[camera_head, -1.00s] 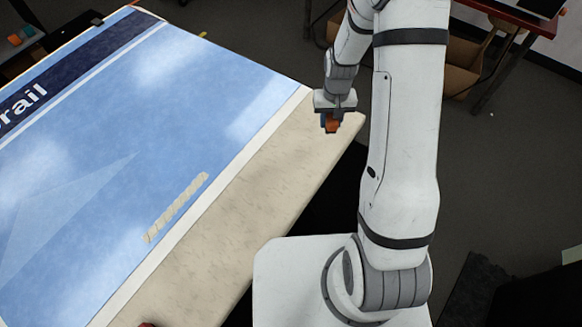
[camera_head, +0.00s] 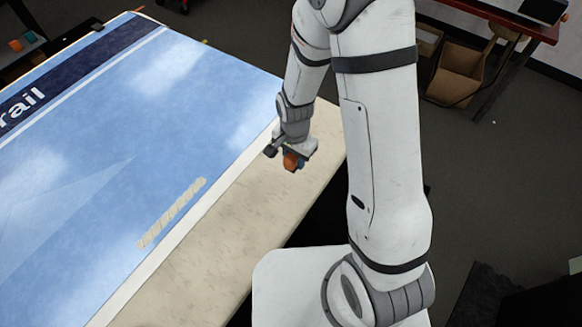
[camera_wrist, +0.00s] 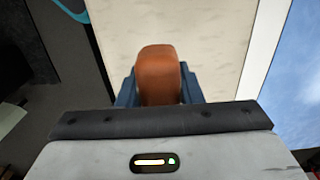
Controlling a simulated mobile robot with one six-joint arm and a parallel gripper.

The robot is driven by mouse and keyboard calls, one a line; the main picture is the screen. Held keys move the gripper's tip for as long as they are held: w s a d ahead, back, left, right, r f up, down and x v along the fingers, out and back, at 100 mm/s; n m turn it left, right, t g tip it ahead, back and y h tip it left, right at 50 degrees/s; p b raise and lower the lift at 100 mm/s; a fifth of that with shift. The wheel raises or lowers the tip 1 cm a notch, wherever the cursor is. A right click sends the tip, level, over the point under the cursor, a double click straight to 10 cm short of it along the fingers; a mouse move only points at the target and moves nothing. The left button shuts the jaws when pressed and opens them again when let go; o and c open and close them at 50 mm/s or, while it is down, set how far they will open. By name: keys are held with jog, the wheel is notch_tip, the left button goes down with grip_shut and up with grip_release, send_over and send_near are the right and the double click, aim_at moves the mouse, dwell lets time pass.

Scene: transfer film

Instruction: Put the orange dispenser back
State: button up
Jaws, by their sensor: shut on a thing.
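The orange dispenser (camera_head: 291,160) is between the jaws of my gripper (camera_head: 290,163), over the beige strip of the table on its right side. In the wrist view the orange dispenser (camera_wrist: 159,74) stands out in front of the palm, with a blue finger on each side of it. My gripper (camera_wrist: 159,88) is shut on it. The dispenser's lower part is hidden by the gripper. I cannot tell how high it is above the table.
The table carries a blue printed sheet (camera_head: 110,150) with a dark "rail" band. A pale ribbed strip (camera_head: 172,212) lies on the sheet near its right edge. The beige table border (camera_head: 215,250) is largely bare. Cardboard boxes (camera_head: 455,75) stand under a red-edged table at the back right.

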aim_at(294, 168)
jog(key=shift+f, duration=2.4)
jog(key=shift+f, duration=0.2)
jog(key=o, duration=0.9)
jog(key=shift+o, duration=0.2)
jog(key=shift+r, duration=0.15)
